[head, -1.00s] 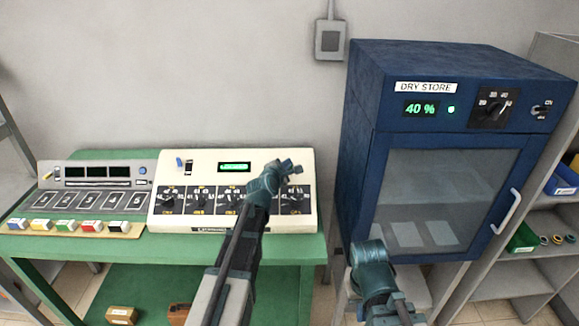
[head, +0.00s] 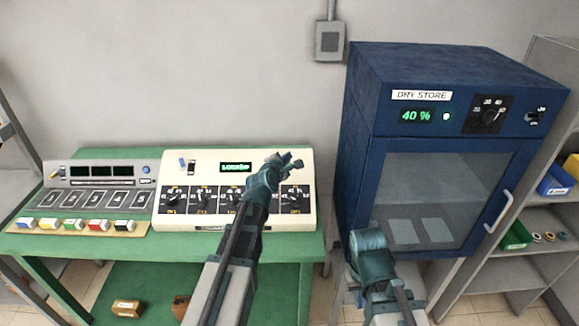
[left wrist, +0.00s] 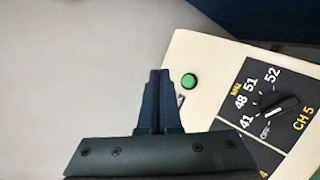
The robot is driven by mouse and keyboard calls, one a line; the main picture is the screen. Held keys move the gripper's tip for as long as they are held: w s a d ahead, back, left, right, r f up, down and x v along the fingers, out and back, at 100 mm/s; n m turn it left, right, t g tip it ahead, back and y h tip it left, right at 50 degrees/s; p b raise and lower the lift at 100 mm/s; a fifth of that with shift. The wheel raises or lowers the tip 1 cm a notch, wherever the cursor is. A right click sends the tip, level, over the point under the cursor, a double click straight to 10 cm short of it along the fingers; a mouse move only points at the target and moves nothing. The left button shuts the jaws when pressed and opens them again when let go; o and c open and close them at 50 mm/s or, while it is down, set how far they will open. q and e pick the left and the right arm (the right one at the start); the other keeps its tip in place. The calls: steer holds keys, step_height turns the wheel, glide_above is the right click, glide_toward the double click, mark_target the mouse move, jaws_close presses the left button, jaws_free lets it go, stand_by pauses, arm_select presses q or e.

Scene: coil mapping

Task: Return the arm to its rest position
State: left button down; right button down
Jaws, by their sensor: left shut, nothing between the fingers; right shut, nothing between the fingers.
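My left gripper (head: 284,162) reaches in over the cream control box (head: 308,225) and is shut and empty above the box's right part. In the left wrist view the left gripper (left wrist: 160,78) has its fingers together, beside a green button (left wrist: 189,81) and the CH 5 knob (left wrist: 275,112) with its dial. It looks apart from the box. My right gripper's wrist (head: 368,245) shows at the lower right, in front of the dry store cabinet; its fingertips are hard to make out.
The blue dry store cabinet (head: 360,160) stands to the right, its door closed and display at 40 %. A grey panel (head: 150,203) with several coloured blocks in front lies left on the green table (head: 190,243). Shelves with bins (head: 550,183) stand far right.

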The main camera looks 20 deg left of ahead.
arm_select(q)
steer(key=shift+d, duration=0.1)
steer(key=s+d+f+m+g+h, duration=0.2)
steer(key=s+d+f+m+g, duration=0.5)
steer(key=s+d+f+m, duration=0.55)
steer(key=s+d+f+m+g+y, duration=0.1)
steer(key=s+d+m+g+y, duration=0.1)
steer(key=s+m+g, duration=0.2)
steer(key=s+d+f+m+g+y, duration=0.2)
steer(key=s+m+g, duration=0.2)
steer(key=s+m, duration=0.7)
steer(key=s, duration=0.6)
steer(key=shift+s, duration=0.2)
steer(key=shift+d+f+m, duration=0.1)
steer(key=shift+m, duration=0.15)
